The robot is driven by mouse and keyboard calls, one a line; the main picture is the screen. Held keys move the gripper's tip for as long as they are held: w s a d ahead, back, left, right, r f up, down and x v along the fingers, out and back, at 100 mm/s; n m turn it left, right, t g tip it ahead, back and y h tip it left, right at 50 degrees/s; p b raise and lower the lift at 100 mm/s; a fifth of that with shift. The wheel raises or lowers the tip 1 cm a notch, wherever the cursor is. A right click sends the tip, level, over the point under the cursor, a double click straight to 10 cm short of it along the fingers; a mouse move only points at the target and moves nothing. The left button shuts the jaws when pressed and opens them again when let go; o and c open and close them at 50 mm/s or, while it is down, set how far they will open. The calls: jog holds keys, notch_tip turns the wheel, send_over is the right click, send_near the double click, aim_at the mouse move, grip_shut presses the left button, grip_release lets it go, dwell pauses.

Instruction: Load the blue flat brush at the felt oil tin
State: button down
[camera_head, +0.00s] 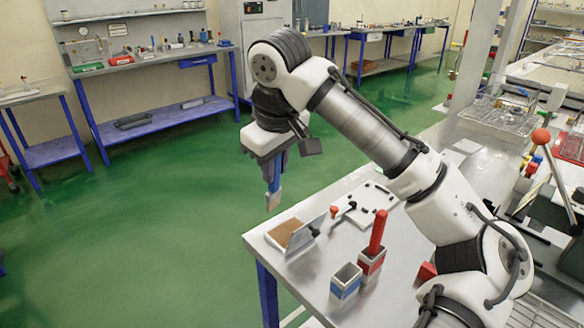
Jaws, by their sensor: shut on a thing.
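My gripper (273,168) hangs pointing down, just beyond the table's back left corner. It is shut on the blue flat brush (273,184), whose pale bristle end points down. The felt oil tin (284,231) is a shallow box with a brown pad inside and a grey lid standing raised on its right side. It sits at the table's left edge. The brush is above and slightly left of the tin in the picture, apart from it. The fingertips are small and partly hidden.
A blue-banded holder (345,284) looks empty. A red-banded holder (371,262) beside it holds a red brush (377,232). A red-knobbed item (334,212) and a black-handled lever (345,210) stand behind the tin. A red-balled lever machine (541,137) is at right. Green floor is free at left.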

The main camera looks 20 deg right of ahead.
jog(key=d+f+m+b, duration=0.1)
jog(key=d+f+b, duration=0.2)
jog(key=f+b, duration=0.2)
notch_tip(320, 180, down, 3)
jog(key=shift+w+d+f+t, duration=0.15)
jog(key=shift+w+d+t, duration=0.1)
jog(key=shift+d+t, duration=0.15)
jog(key=shift+f+b, duration=0.35)
jog(key=shift+f, duration=0.25)
dwell(2.3)
notch_tip(320, 180, up, 7)
jog(key=p, duration=0.6)
dwell(0.8)
